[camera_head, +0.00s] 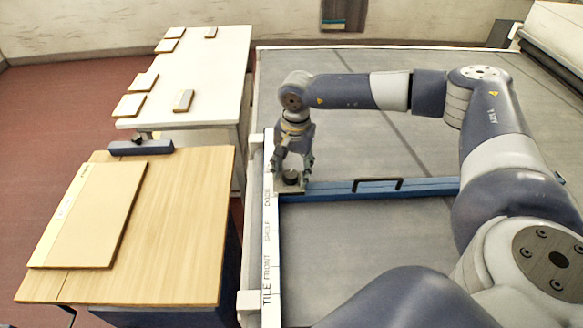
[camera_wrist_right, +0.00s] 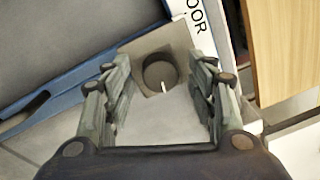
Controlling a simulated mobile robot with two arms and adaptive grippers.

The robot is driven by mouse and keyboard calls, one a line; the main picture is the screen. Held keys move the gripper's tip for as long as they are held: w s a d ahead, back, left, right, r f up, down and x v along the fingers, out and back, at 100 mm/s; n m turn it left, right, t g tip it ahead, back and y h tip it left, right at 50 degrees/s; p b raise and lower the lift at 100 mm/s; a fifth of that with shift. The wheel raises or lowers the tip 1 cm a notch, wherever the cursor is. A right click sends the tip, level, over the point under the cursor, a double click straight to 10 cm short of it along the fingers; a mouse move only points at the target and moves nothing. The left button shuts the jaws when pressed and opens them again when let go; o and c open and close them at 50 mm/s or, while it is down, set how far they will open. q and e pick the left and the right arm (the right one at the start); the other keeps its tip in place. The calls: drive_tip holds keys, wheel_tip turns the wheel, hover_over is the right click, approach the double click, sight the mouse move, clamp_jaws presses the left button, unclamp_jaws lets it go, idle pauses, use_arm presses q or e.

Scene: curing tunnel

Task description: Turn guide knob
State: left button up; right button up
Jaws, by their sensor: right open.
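The guide knob (camera_wrist_right: 160,72) is a dark round knob with a white mark on its rim, set on a tan square plate (camera_wrist_right: 182,45). In the head view the knob (camera_head: 291,178) sits at the left end of a blue bar (camera_head: 335,190), by the white lettered rail (camera_head: 268,235). My right gripper (camera_head: 293,172) points down over the knob. In the right wrist view my right gripper (camera_wrist_right: 160,88) is open, with a finger on each side of the knob and gaps visible between. I cannot tell how far the fingertips are above the plate. My left gripper is not in view.
The blue bar carries a black handle (camera_head: 378,184). Left of the rail stands a wooden table (camera_head: 190,220) with a large tan board (camera_head: 90,215). Behind it a white table (camera_head: 215,75) holds several small tiles. Grey panels (camera_head: 360,240) lie right of the rail.

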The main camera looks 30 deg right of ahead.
drive_tip(key=shift+f, duration=0.1)
drive_tip(key=c, duration=1.1)
